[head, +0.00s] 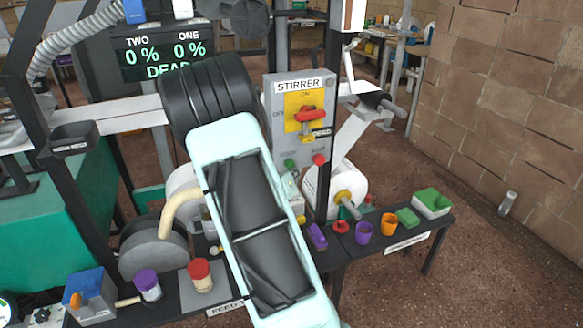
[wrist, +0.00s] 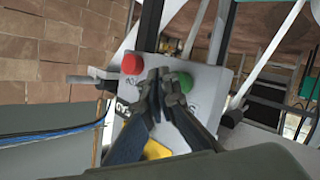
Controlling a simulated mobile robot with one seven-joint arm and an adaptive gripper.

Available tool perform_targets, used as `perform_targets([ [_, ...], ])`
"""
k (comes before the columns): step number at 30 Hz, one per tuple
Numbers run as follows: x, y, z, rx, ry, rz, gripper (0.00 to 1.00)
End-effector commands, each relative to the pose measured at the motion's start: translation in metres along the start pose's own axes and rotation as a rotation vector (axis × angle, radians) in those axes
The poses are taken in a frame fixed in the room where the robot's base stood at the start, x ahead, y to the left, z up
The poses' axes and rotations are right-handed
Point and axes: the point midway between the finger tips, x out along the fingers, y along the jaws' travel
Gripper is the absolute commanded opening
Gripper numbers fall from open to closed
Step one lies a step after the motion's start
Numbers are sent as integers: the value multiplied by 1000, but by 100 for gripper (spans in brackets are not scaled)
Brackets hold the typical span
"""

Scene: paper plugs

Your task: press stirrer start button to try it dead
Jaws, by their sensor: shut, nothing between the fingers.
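The grey stirrer panel (head: 283,135) hangs on a post right of my arm. Its red rotary switch (head: 309,114) sits on a yellow plate, with a small tag below that seems to read DEAD. A green button (head: 290,163) and a red button (head: 319,159) are at its lower end. In the wrist view the panel appears inverted, with the red button (wrist: 132,63) left and the green button (wrist: 185,82) right. My gripper (wrist: 164,76) is shut and empty, its tips in front of the panel beside the green button. Contact cannot be told. My arm hides most of it in the head view.
A display (head: 165,61) reads TWO 0 %, ONE 0 %, DEAD. A low black bench (head: 350,242) below carries a purple cup (head: 363,232), an orange cup (head: 389,224) and a green-topped box (head: 432,203).

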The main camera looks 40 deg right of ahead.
Motion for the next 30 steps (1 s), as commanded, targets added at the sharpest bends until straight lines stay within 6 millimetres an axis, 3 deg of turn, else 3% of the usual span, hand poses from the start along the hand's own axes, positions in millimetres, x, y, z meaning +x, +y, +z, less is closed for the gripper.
perform_targets([
  [14,-6,4,4,-1,0,0,0],
  [30,-38,28,27,1,0,0,0],
])
